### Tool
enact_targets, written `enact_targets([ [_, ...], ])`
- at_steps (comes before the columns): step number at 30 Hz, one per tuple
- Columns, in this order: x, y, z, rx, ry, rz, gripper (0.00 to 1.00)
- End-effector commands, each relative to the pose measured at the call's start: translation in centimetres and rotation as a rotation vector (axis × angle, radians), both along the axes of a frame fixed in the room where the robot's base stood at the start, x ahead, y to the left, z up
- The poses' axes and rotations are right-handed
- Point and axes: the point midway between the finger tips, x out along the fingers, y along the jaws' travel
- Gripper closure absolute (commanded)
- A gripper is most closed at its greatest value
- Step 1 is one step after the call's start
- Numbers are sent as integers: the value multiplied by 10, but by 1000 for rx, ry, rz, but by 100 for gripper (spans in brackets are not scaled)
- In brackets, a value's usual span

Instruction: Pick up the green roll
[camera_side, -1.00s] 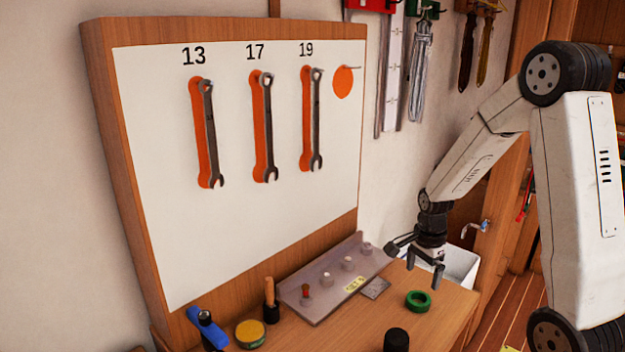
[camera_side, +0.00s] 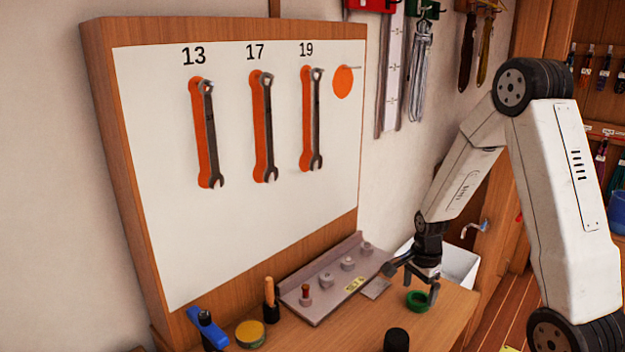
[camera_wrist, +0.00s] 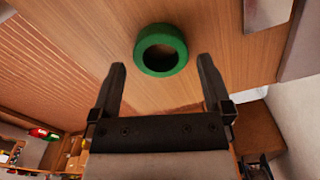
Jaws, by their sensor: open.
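The green roll (camera_side: 417,302) is a short ring lying flat on the wooden bench top, near its right part. In the wrist view the green roll (camera_wrist: 161,50) shows its dark centre hole and sits ahead of the fingertips, roughly between their lines. My gripper (camera_side: 422,283) is open and empty, pointing down just above the roll in the side view. In the wrist view my gripper (camera_wrist: 162,65) has its two black fingers wide apart, with the roll not between them. I cannot tell the exact height gap.
A grey metal tray (camera_side: 320,297) with several pegs lies behind and left of the roll. A small grey plate (camera_side: 375,289) is close to the roll's left. A black cylinder (camera_side: 396,340) stands nearer the front. A board (camera_side: 240,230) with wrenches rises behind.

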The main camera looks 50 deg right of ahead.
Motion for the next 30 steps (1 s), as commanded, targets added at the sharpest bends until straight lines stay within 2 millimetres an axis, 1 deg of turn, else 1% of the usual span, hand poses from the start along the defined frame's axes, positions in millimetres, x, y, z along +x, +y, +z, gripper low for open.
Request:
enact_targets([
  [3, 0, 0, -12, 2, 2, 0, 0],
  [9, 0, 0, -23, 0, 0, 0, 0],
  [26, 0, 0, -24, 0, -1, 0, 0],
  [27, 0, 0, -24, 0, -1, 0, 13],
  [29, 0, 0, -24, 0, -1, 0, 32],
  [30, 0, 0, -24, 0, -1, 0, 44],
])
